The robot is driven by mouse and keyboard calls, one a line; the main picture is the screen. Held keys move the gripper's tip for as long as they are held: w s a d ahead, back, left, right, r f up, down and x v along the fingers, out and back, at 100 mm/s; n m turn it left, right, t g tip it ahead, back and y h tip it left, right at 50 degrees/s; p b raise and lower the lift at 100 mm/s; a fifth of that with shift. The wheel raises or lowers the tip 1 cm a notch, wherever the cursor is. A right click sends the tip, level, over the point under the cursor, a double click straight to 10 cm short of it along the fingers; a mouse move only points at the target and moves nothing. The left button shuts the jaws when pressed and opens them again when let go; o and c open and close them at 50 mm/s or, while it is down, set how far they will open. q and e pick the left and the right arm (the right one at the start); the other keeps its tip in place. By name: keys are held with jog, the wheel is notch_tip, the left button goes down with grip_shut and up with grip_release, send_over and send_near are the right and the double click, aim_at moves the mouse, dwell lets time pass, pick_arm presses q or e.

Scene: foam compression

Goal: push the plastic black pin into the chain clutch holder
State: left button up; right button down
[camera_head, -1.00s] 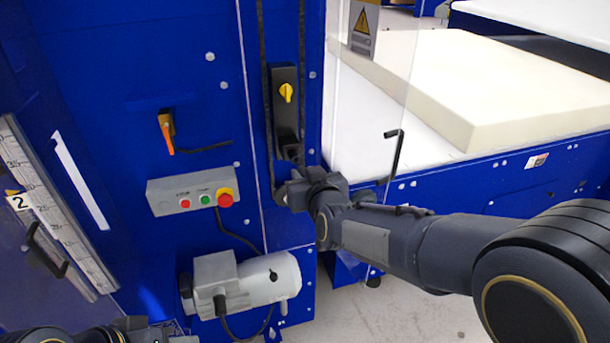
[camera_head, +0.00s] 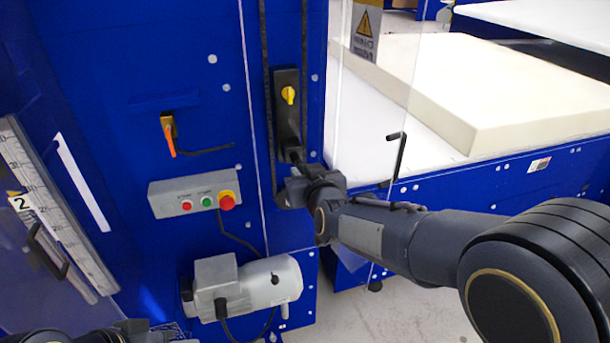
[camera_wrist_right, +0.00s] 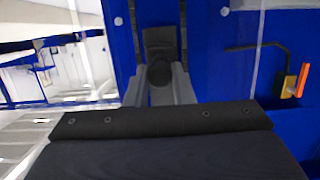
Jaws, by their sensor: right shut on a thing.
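A tall black holder plate (camera_head: 287,112) with a yellow knob (camera_head: 288,95) is fixed to the blue machine wall in the head view. My right gripper (camera_head: 293,158) is at the plate's lower end. In the right wrist view the two grey fingers (camera_wrist_right: 160,88) are shut around a dark round-ended piece, which looks like the black pin (camera_wrist_right: 160,73). A black plate (camera_wrist_right: 158,40) lies just beyond it. I cannot tell whether the pin touches the plate or is inside it. Part of my left arm, with what looks like its gripper (camera_head: 135,328), shows at the bottom edge; its fingers are unclear.
Dark chains run beside the plate. A grey button box (camera_head: 193,191), an orange handle (camera_head: 169,135) and a motor (camera_head: 245,287) are on the wall to the left and below. A clear panel and a foam block (camera_head: 470,95) stand to the right.

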jog(key=shift+w+a, duration=0.2)
jog(key=shift+w, duration=0.35)
jog(key=c, duration=1.2)
grip_release()
jog(key=shift+o, duration=0.2)
jog(key=s+d+p, duration=0.1)
jog(key=s+d, duration=0.1)
jog(key=s, duration=0.3)
jog(key=shift+s, duration=0.35)
